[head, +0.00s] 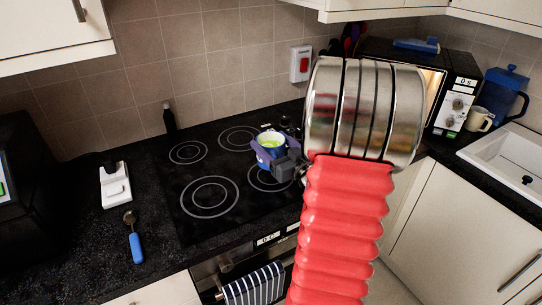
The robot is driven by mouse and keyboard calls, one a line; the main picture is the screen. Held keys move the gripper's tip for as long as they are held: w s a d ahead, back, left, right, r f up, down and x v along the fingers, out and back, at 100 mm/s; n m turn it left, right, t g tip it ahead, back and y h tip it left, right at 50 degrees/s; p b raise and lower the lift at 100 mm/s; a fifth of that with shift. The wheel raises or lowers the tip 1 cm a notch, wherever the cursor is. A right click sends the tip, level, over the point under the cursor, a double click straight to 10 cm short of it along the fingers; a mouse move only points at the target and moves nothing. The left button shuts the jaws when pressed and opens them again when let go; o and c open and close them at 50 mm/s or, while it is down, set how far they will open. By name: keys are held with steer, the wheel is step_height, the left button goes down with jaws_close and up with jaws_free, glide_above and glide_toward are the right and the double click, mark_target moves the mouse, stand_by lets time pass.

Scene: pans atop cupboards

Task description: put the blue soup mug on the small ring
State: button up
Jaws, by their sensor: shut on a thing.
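The blue soup mug (267,155) with yellow-green contents is upright, over the right side of the black hob (222,220). My gripper (272,152) is shut on it, its dark fingers around the mug, partly hidden behind my arm. A smaller ring (188,152) is at the back left. Another ring (268,189) at the front right is partly covered by the mug and gripper. I cannot tell whether the mug touches the hob or hangs above it.
A larger ring (209,213) is at the front left, clear. A dark bottle (169,118) stands behind the hob. A spoon with a blue handle (135,240) lies on the left worktop near a white switch box (115,190). A microwave (455,105) stands right.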

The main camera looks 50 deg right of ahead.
stand_by(0.3)
steer(key=shift+f, duration=2.05)
steer(key=shift+f, duration=0.1)
steer(key=shift+f, duration=0.15)
